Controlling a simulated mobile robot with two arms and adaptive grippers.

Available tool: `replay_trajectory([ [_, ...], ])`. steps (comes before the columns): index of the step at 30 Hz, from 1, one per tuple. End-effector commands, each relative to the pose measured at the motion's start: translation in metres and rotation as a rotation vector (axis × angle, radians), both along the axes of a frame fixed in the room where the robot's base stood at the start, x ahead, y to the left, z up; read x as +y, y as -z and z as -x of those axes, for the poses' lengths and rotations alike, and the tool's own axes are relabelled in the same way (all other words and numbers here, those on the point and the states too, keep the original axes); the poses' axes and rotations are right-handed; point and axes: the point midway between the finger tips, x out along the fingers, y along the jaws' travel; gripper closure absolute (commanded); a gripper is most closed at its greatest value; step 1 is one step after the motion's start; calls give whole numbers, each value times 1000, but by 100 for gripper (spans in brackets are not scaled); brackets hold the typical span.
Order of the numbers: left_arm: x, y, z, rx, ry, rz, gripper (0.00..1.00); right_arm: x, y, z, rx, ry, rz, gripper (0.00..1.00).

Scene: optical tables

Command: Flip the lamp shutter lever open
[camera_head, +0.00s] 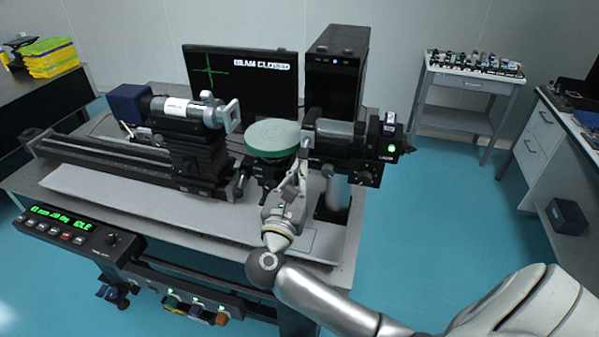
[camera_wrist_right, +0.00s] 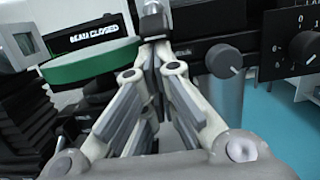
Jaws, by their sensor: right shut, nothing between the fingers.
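My right gripper (camera_head: 302,165) reaches up from the front of the optical table to just below the black and grey instrument (camera_head: 340,142) right of the green disc. It is shut and empty. In the wrist view its fingertips (camera_wrist_right: 153,45) meet just under a small grey metal piece (camera_wrist_right: 152,20), which looks like the shutter lever; I cannot tell whether they touch. The same piece shows small in the head view (camera_head: 307,139), partly behind the fingers. The monitor (camera_head: 240,80) reads "BEAM CLOSED"; the text also shows in the wrist view. My left gripper is not in view.
The green round disc (camera_head: 272,136) sits close left of my right gripper. A grey knob (camera_wrist_right: 225,60) stands out on the right in the wrist view. The table's front strip (camera_head: 150,205) is clear.

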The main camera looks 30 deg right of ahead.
Motion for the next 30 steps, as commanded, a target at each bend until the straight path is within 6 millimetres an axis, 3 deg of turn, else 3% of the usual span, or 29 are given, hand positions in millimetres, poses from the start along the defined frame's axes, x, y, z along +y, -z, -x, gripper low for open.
replay_trajectory([
  [30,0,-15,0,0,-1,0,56,11,-13,9,80,1,-99,100],
])
